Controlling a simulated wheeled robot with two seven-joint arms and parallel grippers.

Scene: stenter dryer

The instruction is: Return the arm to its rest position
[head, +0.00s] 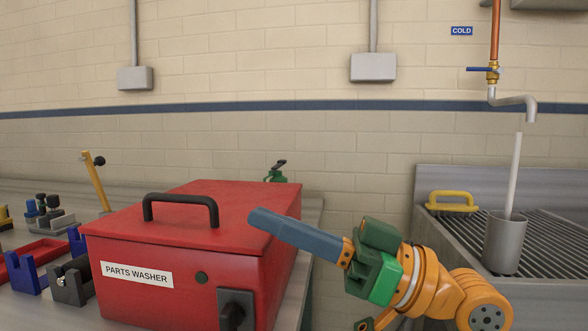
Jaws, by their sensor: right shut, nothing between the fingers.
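My right arm comes in from the lower right, orange with a green gripper body. Its gripper (262,218) has long blue-grey fingers lying together, shut and empty, pointing left. The fingertips overlap the right part of the red parts washer's lid in the head view; I cannot tell whether they touch it. My left gripper is not in view.
A metal sink (440,238) on the right holds a grey cup (503,245) with a pale rod in it, below a tap (515,102). Blue and grey blocks (25,272) crowd the bench's left.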

